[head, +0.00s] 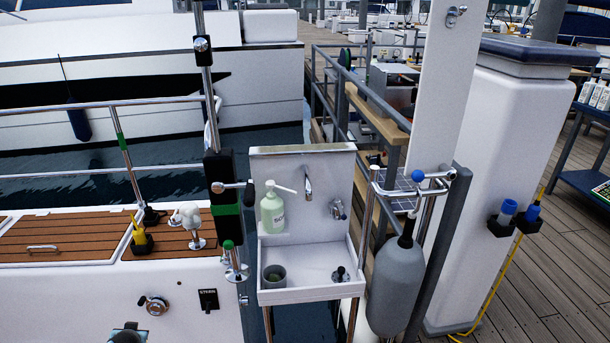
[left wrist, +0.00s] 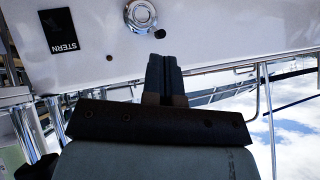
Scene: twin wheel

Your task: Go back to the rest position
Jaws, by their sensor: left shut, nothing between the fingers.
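My left gripper (left wrist: 164,72) shows in the left wrist view with its two dark fingers together and nothing between them. It points toward a white boat side with a black STERN label (left wrist: 62,32) and a round metal fitting (left wrist: 140,15). The fingertips appear apart from that surface. In the head view the same label (head: 208,299) and fitting (head: 154,305) sit at the lower left. A dark part at the bottom edge there seems to be mine, but its fingers cannot be made out. My right gripper is in neither view.
A white sink (head: 305,255) with a green soap bottle (head: 272,212) and a grey cup (head: 275,276) stands at the middle. A grey fender (head: 396,288) hangs to its right. Metal rails (head: 60,108) cross the left. Open wooden dock (head: 530,280) lies at the right.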

